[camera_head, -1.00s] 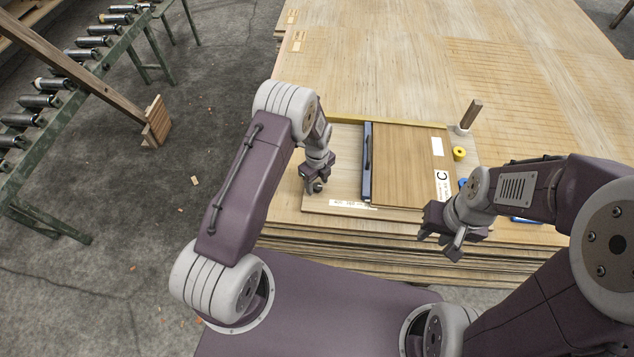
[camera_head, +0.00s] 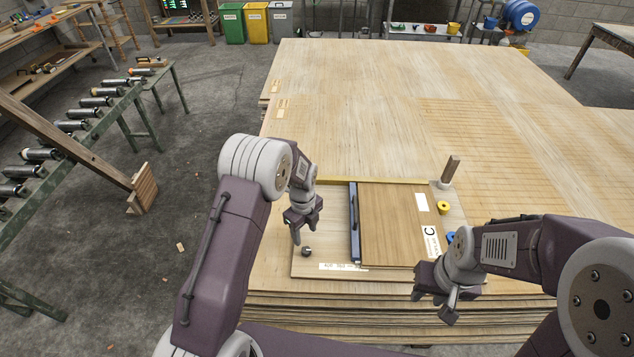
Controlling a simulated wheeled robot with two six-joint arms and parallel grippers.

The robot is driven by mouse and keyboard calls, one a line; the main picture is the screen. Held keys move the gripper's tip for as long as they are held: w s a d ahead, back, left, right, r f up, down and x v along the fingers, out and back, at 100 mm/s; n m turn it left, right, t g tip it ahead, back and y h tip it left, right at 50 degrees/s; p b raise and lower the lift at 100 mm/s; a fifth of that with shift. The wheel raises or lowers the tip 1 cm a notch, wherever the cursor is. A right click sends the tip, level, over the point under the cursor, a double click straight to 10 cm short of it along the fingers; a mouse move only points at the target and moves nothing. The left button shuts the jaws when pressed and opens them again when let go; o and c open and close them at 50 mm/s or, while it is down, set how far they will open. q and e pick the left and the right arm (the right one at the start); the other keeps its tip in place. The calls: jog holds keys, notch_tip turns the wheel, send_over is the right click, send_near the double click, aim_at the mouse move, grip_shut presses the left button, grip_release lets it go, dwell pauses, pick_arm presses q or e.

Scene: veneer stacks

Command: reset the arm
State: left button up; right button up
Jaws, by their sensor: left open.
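My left gripper (camera_head: 298,236) hangs over the left edge strip of a light board on the veneer stack, fingers pointing down. It is open and empty. A small dark round knob (camera_head: 306,251) lies on the board just below and right of its fingers. My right gripper (camera_head: 441,304) is at the front edge of the stack, right of the board's lower corner, with its fingers spread and nothing between them. A brown veneer panel (camera_head: 390,225) marked C lies on the board, with a dark blue bar (camera_head: 354,222) along its left side.
The veneer stack (camera_head: 360,95) has wide free room behind the board. A wooden post (camera_head: 450,169), a yellow ring (camera_head: 443,208) and a blue item (camera_head: 451,237) stand right of the panel. A roller conveyor (camera_head: 75,125) is at the left. Bins (camera_head: 255,22) stand far back.

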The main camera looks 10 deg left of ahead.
pick_arm(q)
notch_tip(320, 180, up, 8)
jog(key=w+a+t, duration=0.1)
jog(key=w+t, duration=0.1)
jog(key=s+a+r+n+p, duration=0.1)
jog(key=s+a+r+n, duration=0.1)
jog(key=s+r+n, duration=0.4)
jog(key=s+n, duration=1.4)
jog(key=n, duration=0.4)
jog(key=shift+s+a+f+n+g+p, duration=0.3)
jog(key=shift+s+f+n+g, duration=0.05)
jog(key=shift+f+n+g, duration=0.05)
